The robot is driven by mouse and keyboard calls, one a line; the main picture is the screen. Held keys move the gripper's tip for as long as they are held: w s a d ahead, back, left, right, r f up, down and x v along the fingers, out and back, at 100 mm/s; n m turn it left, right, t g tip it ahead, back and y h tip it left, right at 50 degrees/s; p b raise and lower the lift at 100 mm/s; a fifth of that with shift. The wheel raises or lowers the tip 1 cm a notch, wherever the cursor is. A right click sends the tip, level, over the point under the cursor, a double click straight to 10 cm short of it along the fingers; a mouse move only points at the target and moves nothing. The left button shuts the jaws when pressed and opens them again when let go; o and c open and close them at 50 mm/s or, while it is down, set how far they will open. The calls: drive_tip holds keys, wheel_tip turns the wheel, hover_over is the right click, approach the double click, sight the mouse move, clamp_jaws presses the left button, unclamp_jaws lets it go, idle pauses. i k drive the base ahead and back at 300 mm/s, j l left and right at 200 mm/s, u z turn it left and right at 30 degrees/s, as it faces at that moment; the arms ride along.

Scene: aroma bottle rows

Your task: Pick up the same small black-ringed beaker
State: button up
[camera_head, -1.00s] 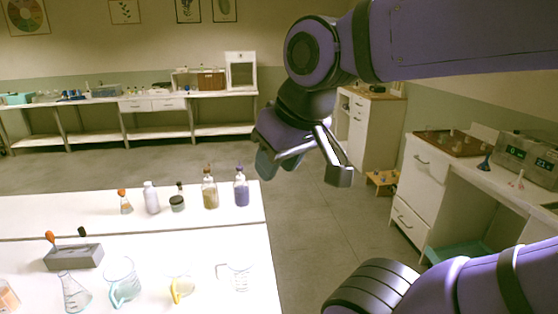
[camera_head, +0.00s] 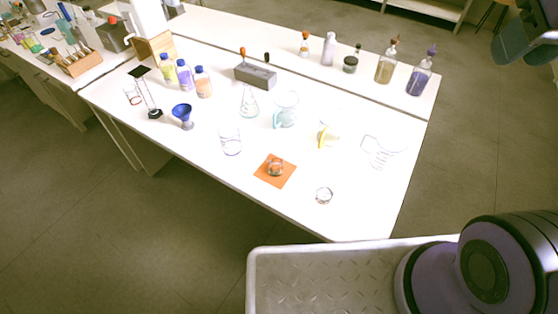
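A small clear glass beaker (camera_head: 324,195) with a dark ring stands on the bare white table top near its front edge. Another small clear glass vessel (camera_head: 276,167) stands on an orange square mat (camera_head: 263,178) to its left; at this size I cannot tell its ring colour for certain. My gripper (camera_head: 522,42) shows only in part at the top right corner, far from both vessels and apart from the table. Its fingers are cut off by the frame edge, so I cannot tell whether it is open or holds anything.
Behind the small vessels stand a clear beaker (camera_head: 230,142), a flask (camera_head: 249,103), a teal-handled jug (camera_head: 286,110), a yellow-handled one (camera_head: 328,134) and a clear jug (camera_head: 383,153). A blue funnel (camera_head: 182,114) stands left. The front right table top is free.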

sight(277, 170)
drive_tip(key=j+z, duration=0.15)
drive_tip(key=j, duration=0.65)
drive_tip(key=j+z, duration=0.15)
drive_tip(key=j, duration=0.65)
drive_tip(key=j+z, duration=0.15)
drive_tip(key=j, duration=0.6)
drive_tip(key=k+j+z, duration=0.15)
drive_tip(key=j, duration=0.65)
